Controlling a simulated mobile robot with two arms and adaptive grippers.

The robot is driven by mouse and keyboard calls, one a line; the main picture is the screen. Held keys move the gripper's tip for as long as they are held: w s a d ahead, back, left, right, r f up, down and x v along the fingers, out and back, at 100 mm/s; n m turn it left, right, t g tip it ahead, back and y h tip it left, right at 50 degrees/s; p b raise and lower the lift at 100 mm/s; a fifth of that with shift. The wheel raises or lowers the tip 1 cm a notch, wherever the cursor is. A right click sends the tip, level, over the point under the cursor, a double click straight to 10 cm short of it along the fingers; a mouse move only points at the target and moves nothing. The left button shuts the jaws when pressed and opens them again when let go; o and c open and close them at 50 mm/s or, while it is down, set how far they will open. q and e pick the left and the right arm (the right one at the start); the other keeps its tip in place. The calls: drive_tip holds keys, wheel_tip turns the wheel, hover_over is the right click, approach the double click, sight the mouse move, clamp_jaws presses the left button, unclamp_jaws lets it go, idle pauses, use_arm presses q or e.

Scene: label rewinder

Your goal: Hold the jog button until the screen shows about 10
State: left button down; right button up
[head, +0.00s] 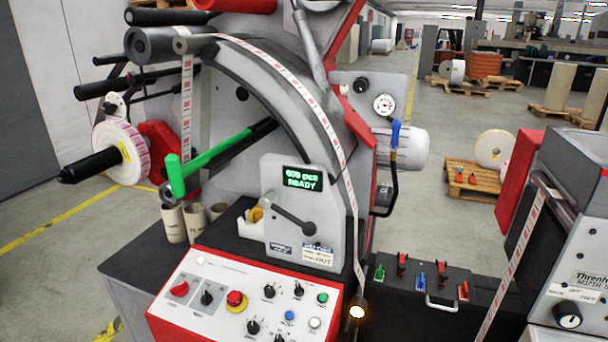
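The screen (302,179) on the grey upright panel is lit with green text: a count in pcs that is too small to read surely, with READY below it. The sloping control panel (190,322) below it carries a green button (322,298), a blue button (289,316) and a white button (315,323). Their labels are too small to read, so I cannot tell which is the jog button. Neither of my grippers shows in the head view, and nothing touches the buttons.
A red emergency stop (236,300) and several black knobs share the panel. A label strip (300,88) runs over the curved guide. A green T-handle (205,160) sticks out above cardboard cores (174,224). A dark toolbox (425,290) stands right of the panel.

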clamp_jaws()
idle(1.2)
